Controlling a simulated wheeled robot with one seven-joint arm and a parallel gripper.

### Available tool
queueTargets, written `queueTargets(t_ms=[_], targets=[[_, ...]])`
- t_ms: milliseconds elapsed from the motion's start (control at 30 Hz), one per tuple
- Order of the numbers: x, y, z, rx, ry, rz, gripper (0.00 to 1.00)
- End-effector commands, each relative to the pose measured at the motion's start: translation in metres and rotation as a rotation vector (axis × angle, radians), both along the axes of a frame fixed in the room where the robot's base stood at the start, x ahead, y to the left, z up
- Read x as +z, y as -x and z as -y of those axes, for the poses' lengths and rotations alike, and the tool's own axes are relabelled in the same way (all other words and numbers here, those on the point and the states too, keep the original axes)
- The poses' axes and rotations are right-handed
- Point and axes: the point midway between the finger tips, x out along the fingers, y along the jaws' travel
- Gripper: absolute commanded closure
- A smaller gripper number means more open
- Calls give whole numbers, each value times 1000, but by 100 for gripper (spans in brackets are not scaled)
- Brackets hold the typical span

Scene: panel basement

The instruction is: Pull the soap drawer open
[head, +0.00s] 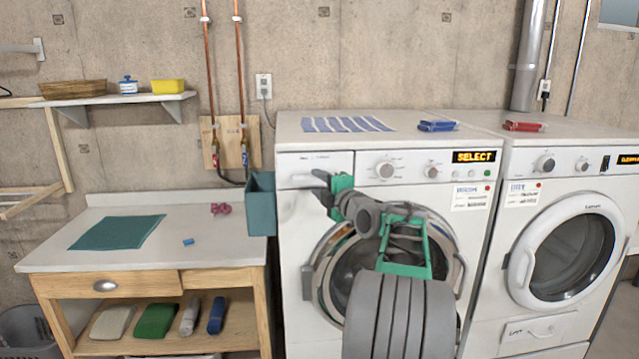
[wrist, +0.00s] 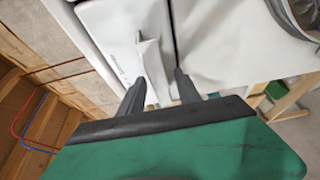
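The soap drawer (head: 318,161) is the white panel at the top left of the washer (head: 293,240), left of the dial. It looks flush with the washer front. In the wrist view the drawer front (wrist: 112,22) shows with its raised white handle (wrist: 152,66). My gripper (head: 318,178) is in front of the drawer in the head view and hides part of it. In the wrist view my gripper (wrist: 158,83) has its two dark fingers apart, with the handle's near end between them. I cannot tell whether either finger touches it.
A dryer (head: 508,215) stands right of the washer. A teal bin (head: 262,207) hangs close to the washer's left side, beside a wooden workbench (head: 100,262). A striped cloth (head: 347,124) and folded cloths lie on the machines. My arm covers much of the washer door (head: 455,265).

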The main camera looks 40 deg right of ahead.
Motion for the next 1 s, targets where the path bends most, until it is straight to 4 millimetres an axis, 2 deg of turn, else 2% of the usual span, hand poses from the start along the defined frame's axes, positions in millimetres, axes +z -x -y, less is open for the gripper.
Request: queueTargets(t_ms=[67, 533, 1000], targets=[[0, 0, 0, 0, 0, 0, 61], [-1, 0, 0, 0, -3, -3, 99], [-4, 0, 0, 0, -5, -5, 100]])
